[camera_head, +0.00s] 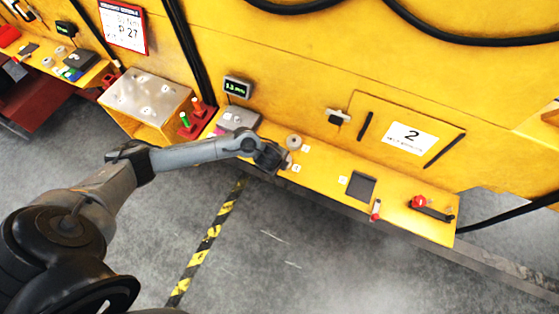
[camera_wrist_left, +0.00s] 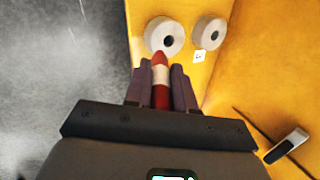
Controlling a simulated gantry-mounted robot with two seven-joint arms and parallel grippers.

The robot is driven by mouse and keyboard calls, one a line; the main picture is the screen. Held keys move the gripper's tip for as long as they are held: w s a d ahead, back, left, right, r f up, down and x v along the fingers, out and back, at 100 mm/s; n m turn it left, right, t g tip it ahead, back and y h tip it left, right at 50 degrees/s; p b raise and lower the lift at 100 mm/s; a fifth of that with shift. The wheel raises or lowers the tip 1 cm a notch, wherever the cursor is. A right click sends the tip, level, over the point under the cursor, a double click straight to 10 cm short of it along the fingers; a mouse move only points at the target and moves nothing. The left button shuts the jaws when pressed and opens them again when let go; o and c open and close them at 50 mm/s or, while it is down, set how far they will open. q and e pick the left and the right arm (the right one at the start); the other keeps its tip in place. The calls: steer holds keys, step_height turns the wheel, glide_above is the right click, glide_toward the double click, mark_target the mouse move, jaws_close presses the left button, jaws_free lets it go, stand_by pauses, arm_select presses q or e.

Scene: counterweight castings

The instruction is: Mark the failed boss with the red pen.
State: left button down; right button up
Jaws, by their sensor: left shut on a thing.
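My left gripper (camera_head: 272,158) (camera_wrist_left: 160,92) is shut on the red pen (camera_wrist_left: 160,76), which has a pale band. The pen's red tip points at the lower edge of one round grey boss with a dark centre hole (camera_wrist_left: 164,36). I cannot tell whether the tip touches it. A second similar boss (camera_wrist_left: 208,33) stands to its right, with a small white tag (camera_wrist_left: 199,56) below it. In the head view one boss (camera_head: 294,142) shows beyond my gripper, while the other is mostly hidden by it. No red mark is clear on either boss. My right gripper is not in view.
The bosses sit on a narrow yellow ledge (camera_head: 325,171). A dark square pad (camera_head: 361,186), a red-and-white item (camera_head: 376,210) and a dark holder with a red part (camera_head: 432,208) lie to the right. A small display (camera_head: 237,88) and red stand (camera_head: 190,124) are left.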

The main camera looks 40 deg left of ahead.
arm_select(q)
steer(key=shift+a+f, duration=0.1)
steer(key=shift+f, duration=0.25)
stand_by(0.6)
steer(key=shift+f, duration=0.15)
stand_by(0.6)
steer(key=shift+a, duration=0.15)
stand_by(0.7)
steer(key=shift+s+a+f, duration=0.1)
steer(key=shift+s+a, duration=0.05)
steer(key=shift+a, duration=0.15)
stand_by(0.7)
steer(key=shift+a, duration=0.1)
stand_by(0.4)
steer(key=shift+s+a+f+p, duration=0.1)
steer(key=shift+s+a+p, duration=0.1)
steer(key=shift+p, duration=0.1)
stand_by(0.5)
